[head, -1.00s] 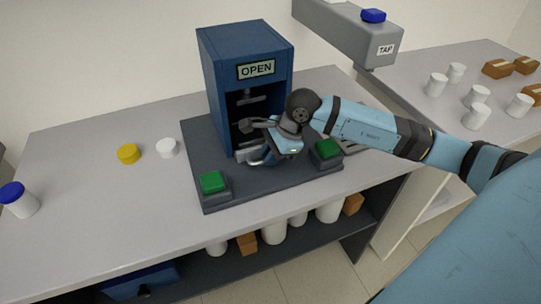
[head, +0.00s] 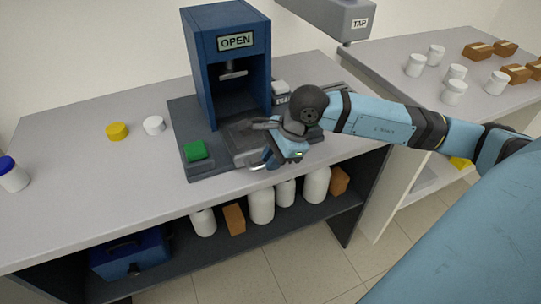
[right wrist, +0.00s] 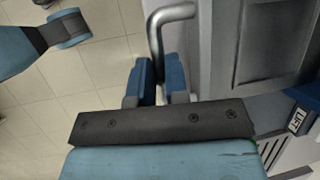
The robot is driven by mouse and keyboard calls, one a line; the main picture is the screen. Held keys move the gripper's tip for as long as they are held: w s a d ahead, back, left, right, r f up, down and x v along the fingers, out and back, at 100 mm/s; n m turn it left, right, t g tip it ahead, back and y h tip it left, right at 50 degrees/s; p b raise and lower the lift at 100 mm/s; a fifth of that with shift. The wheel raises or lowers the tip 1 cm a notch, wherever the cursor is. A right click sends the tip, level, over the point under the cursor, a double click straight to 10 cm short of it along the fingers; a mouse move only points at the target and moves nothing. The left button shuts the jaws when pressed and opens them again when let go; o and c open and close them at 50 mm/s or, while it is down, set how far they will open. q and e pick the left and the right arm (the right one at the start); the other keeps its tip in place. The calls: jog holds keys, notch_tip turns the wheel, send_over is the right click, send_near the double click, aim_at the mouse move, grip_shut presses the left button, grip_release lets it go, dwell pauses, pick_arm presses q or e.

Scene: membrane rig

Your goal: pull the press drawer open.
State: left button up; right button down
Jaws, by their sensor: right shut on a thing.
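The blue press (head: 199,72) stands on a dark base plate on the bench, with a sign reading OPEN (head: 235,41). Its grey drawer (head: 240,138) sticks out of the front toward me; the drawer also shows in the right wrist view (right wrist: 280,45). My right gripper (head: 268,163) is at the drawer's front. In the right wrist view, its two blue fingers (right wrist: 160,82) are shut on the bent metal handle (right wrist: 156,38). The arm and wrist hide the right part of the base. My left gripper is not in view.
A green button (head: 195,150) sits on the base, left of the drawer. A yellow lid (head: 117,131), a white lid (head: 154,125) and a blue-capped jar (head: 13,176) stand at left. The TAP unit (head: 335,18) overhangs behind. Below, a shelf holds jars, boxes and a blue case (head: 128,252).

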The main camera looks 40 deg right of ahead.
jog(key=c, duration=1.1)
grip_release()
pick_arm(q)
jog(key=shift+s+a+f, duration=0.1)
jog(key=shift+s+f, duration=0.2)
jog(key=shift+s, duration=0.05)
pick_arm(e)
jog(key=shift+v, duration=6.95)
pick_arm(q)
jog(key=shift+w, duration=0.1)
